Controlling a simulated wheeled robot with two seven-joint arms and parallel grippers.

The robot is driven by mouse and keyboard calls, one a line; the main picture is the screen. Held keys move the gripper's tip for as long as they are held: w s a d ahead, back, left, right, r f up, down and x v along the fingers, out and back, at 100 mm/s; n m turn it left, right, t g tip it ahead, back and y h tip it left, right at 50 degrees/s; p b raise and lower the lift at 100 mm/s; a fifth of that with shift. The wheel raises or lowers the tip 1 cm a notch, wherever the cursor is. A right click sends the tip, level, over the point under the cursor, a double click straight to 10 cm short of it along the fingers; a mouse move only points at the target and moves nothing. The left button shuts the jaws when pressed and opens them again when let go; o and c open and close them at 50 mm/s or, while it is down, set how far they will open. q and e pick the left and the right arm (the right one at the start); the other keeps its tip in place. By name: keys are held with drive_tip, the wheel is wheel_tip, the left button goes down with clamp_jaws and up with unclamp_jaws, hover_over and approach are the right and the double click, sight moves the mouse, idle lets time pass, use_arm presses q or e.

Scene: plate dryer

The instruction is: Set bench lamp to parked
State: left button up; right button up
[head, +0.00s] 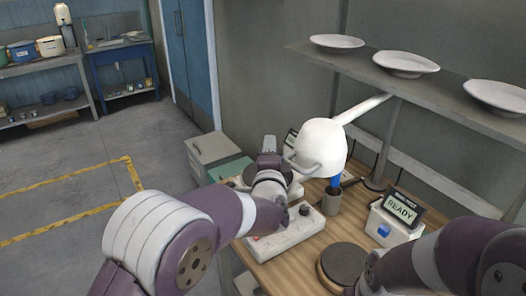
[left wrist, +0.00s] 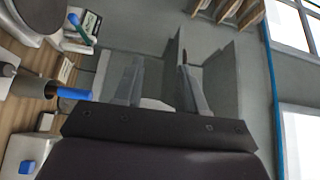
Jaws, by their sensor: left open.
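The bench lamp (head: 321,142) has a white rounded head with a curved handle (head: 303,165) on its left side and a white arm (head: 362,108) running up right toward the shelf. Its head hangs over the workbench. My left gripper (head: 268,148) is just left of the handle in the head view, and I see no grip on it. In the left wrist view my left gripper (left wrist: 160,85) has its two fingers apart. The lamp is not clearly visible there. My right gripper is out of view; only part of my right arm shows.
Below the lamp are a grey cup (head: 332,201) with a blue-handled tool, a white control box (head: 285,238), a round dark plate (head: 343,263) and a white box (head: 390,226) beside a READY display (head: 402,208). Several white plates stand on the shelf (head: 450,98) above. Floor at left is clear.

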use_arm(q)
drive_tip(key=shift+s+d+r, duration=0.1)
drive_tip(key=s+d+p, duration=0.1)
drive_tip(key=s+p, duration=0.2)
drive_tip(key=s, duration=1.1)
drive_tip(key=shift+s+d+f, duration=0.2)
drive_tip(key=shift+d+f, duration=0.05)
drive_tip(key=shift+d, duration=0.15)
